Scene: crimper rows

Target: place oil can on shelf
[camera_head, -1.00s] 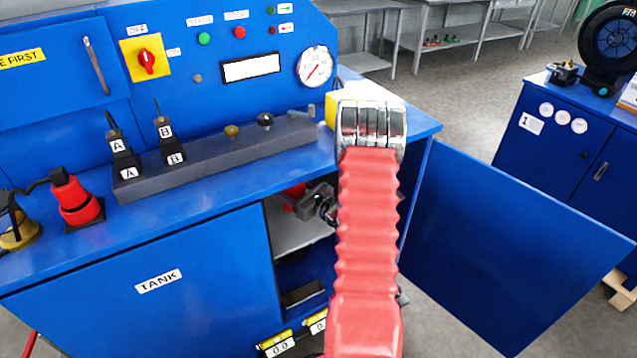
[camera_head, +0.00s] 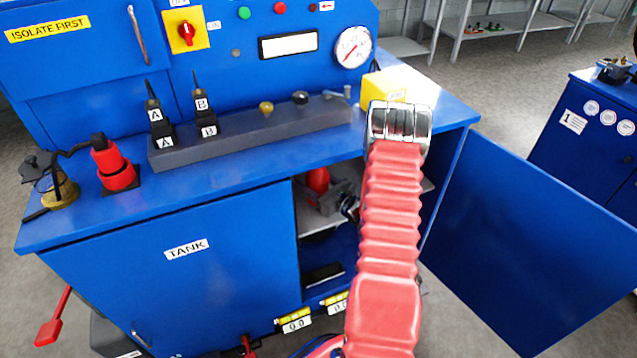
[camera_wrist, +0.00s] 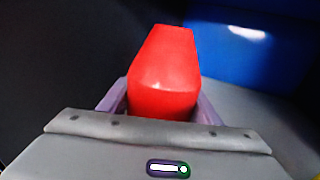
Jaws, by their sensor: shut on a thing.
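My gripper (camera_head: 328,193) is inside the open cabinet under the blue bench, partly hidden by my red-sleeved arm. It is shut on the red oil can (camera_head: 318,179), whose top is close under the bench edge. In the wrist view the oil can (camera_wrist: 163,80) stands between the purple fingers of my gripper (camera_wrist: 160,100). The pale grey shelf (camera_head: 307,220) is below the can in the cabinet and shows in the wrist view (camera_wrist: 245,103). The can's base is hidden, so I cannot tell whether it touches the shelf.
The blue cabinet door (camera_head: 530,250) stands open on the right. The closed TANK panel (camera_head: 180,290) bounds the opening on the left. A yellow box (camera_head: 385,84) and a red bottle-like thing (camera_head: 115,166) are on the bench. A dark space (camera_head: 322,255) lies below the shelf.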

